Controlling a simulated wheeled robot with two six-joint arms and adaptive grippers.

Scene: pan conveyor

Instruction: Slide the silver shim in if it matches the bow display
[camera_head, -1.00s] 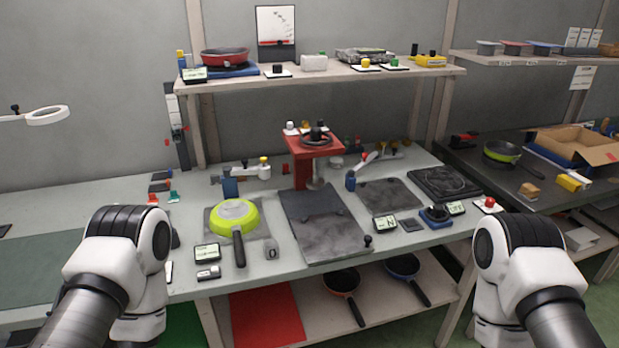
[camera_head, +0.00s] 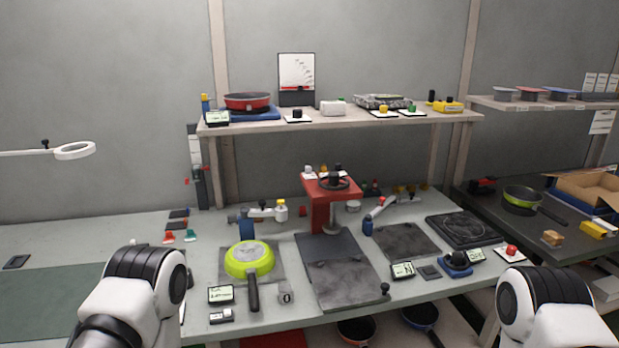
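An upturned lime-green pan (camera_head: 250,259) lies on a dark mat on the bench, its black handle toward me. Small displays stand near it (camera_head: 221,294) and at the right, one showing what looks like an N (camera_head: 402,271); most text is too small to read. I cannot tell which display is the bow display. A pale-knobbed piece (camera_head: 308,172) there may be the silver shim; I cannot tell. Both my grippers are out of view.
A dark slab (camera_head: 340,268) lies before the press. A shelf (camera_head: 345,123) above holds a red pan (camera_head: 248,101) and several knobbed pieces. A red button (camera_head: 511,250) sits at the bench's right. A dark side bench holds a green pan (camera_head: 522,198) and a cardboard box. The left bench is mostly clear.

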